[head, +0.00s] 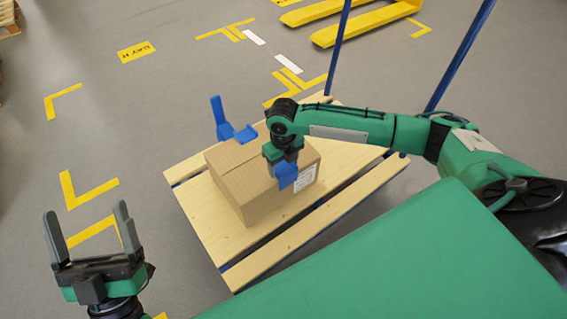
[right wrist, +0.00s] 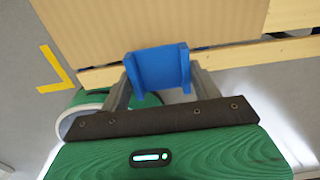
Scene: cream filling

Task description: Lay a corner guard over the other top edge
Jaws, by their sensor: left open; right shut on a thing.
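A brown cardboard box (head: 240,185) sits on a slatted wooden platform (head: 205,228). A blue corner guard (head: 243,133) is at the box's far top edge, with a tall blue upright piece beside it; I cannot tell whether they are one part. My right gripper (head: 284,163) points down at the box's near right side, shut on another blue corner guard (head: 287,176). This guard (right wrist: 157,68) shows between the fingers in the right wrist view, in front of the cardboard; contact with the box is unclear. My left gripper (head: 86,232) is open and empty at lower left.
Blue posts (head: 338,45) rise from the platform's far side and right. Bare slats surround the box. A yellow pallet-truck fork (head: 365,20) lies at the back. Grey floor with yellow markings (head: 88,195) is clear between my left gripper and the platform.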

